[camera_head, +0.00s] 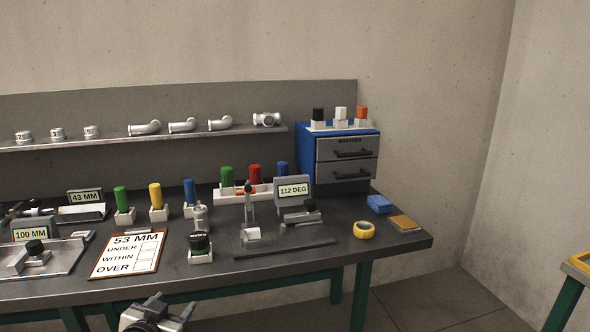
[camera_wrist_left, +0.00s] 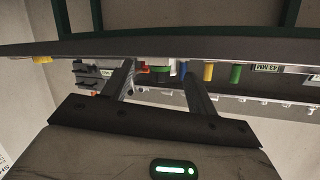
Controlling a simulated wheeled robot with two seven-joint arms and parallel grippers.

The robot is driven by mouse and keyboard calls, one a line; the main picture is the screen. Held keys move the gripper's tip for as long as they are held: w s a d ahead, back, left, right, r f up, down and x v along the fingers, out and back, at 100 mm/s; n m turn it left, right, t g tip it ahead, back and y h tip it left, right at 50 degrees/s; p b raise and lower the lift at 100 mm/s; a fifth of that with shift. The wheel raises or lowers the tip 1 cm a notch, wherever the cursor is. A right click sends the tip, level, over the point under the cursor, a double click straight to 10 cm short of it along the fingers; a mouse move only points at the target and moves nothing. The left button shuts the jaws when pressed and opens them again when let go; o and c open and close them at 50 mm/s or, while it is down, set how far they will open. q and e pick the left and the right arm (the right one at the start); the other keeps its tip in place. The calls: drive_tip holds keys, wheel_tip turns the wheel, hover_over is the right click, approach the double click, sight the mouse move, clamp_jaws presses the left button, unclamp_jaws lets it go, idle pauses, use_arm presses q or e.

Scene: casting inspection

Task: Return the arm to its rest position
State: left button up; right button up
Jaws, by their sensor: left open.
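My left gripper (camera_head: 170,306) shows at the bottom of the head view, in front of the workbench (camera_head: 225,273) and below its front edge. Its jaws are open. In the left wrist view the two fingers of my left gripper (camera_wrist_left: 160,78) stand apart with nothing held between them, and the bench edge crosses beyond them. My right gripper is not in view.
On the bench are a clipboard (camera_head: 128,254) reading 53 MM, gauges reading 100 MM (camera_head: 31,232) and 112 DEG (camera_head: 293,190), coloured markers, yellow tape (camera_head: 364,230) and a blue drawer unit (camera_head: 308,165). Bare floor (camera_head: 440,290) shows at right.

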use_arm(q)
drive_tip(key=s+d+f+g+h, duration=0.1)
drive_tip(key=s+d, duration=0.3)
drive_tip(key=s, duration=0.5)
drive_tip(key=s+d+f+g+h, duration=0.1)
drive_tip(key=s+d+f, duration=0.3)
drive_tip(key=s, duration=0.5)
drive_tip(key=s+d+f+g+h, duration=0.1)
drive_tip(key=s+d+f, duration=0.2)
drive_tip(key=s, duration=0.6)
drive_tip(key=shift+s+d+f+n+g, duration=0.3)
drive_tip(key=shift+d+n, duration=0.1)
drive_tip(key=shift+d, duration=0.2)
drive_tip(key=shift+w, duration=0.1)
